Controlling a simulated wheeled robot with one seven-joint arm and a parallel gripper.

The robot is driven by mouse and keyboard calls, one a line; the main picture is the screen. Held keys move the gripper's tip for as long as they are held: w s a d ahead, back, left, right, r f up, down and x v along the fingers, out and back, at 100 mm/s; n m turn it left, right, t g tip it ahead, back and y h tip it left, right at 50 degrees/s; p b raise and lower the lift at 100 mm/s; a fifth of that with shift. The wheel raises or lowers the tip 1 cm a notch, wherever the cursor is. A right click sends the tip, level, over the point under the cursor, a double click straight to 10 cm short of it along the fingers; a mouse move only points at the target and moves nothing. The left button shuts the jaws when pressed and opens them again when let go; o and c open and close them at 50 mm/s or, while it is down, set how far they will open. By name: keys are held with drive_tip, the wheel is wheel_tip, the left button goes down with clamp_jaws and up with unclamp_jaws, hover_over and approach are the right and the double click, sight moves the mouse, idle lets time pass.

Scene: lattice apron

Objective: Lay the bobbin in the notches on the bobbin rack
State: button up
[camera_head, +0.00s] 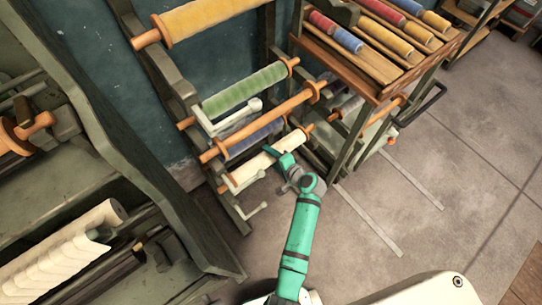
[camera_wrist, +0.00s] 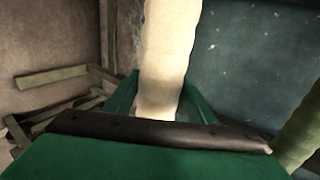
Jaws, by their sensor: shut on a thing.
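The cream bobbin (camera_head: 254,168), with orange ends, is low at the bobbin rack (camera_head: 168,77), slanting up to the right below a blue bobbin. My gripper (camera_head: 284,161) is at its right half and shut on it. In the wrist view the cream bobbin (camera_wrist: 170,55) runs up from between the green jaws of my gripper (camera_wrist: 150,106). Its left end is near the rack's left upright. I cannot tell whether its ends rest in notches or hang just in front of them.
Yellow (camera_head: 215,14), green (camera_head: 244,88) and blue (camera_head: 258,136) bobbins lie above on the rack. A wooden cart (camera_head: 378,82) with coloured spools stands close on the right. A grey-green machine (camera_head: 110,150) stands at left. The floor at right (camera_head: 450,190) is mostly clear.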

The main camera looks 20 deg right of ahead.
drive_tip(key=shift+f, duration=1.85)
idle(0.8)
drive_tip(key=o, duration=1.5)
drive_tip(key=v, duration=1)
drive_tip(key=shift+s+d+r, duration=0.1)
drive_tip(key=shift+s+r, duration=0.1)
drive_tip(key=shift+s, duration=0.15)
